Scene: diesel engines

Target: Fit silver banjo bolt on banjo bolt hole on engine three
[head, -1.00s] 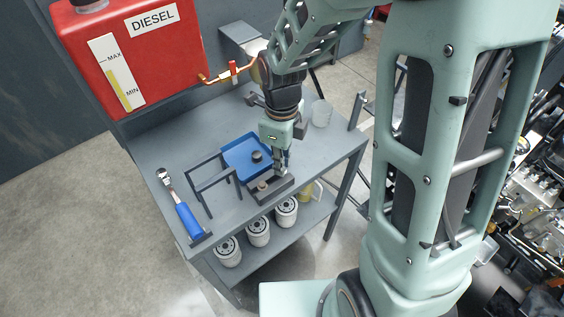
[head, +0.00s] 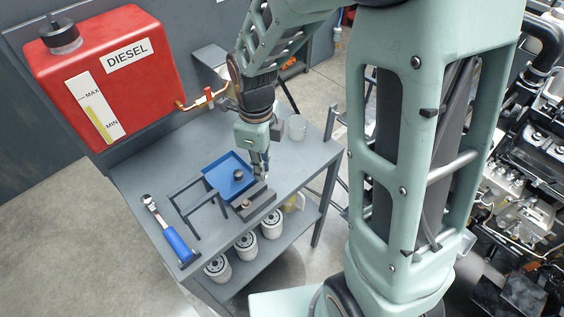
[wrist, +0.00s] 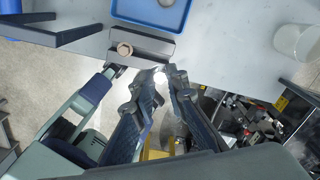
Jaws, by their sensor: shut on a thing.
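My gripper (head: 262,174) is above the grey workbench, close over the dark holder block (head: 258,207). In the wrist view my gripper (wrist: 168,70) has its fingertips close together, shut on a small bright silver piece (wrist: 159,70), mostly hidden between them. It looks like the silver banjo bolt, but its shape is not clear. A copper-coloured bolt (wrist: 124,49) sits upright in the holder block (wrist: 150,44), beside the fingertips. An engine (head: 515,150) shows at the right edge of the head view, partly behind my arm. I cannot tell its number, and no banjo bolt hole can be made out.
The workbench (head: 150,180) carries a blue tray (head: 215,170), a dark frame, a blue-handled ratchet (head: 172,235) and a white cup (head: 297,127). Several white filters stand on its lower shelf. A red diesel tank (head: 150,75) is behind. Floor lies open at left.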

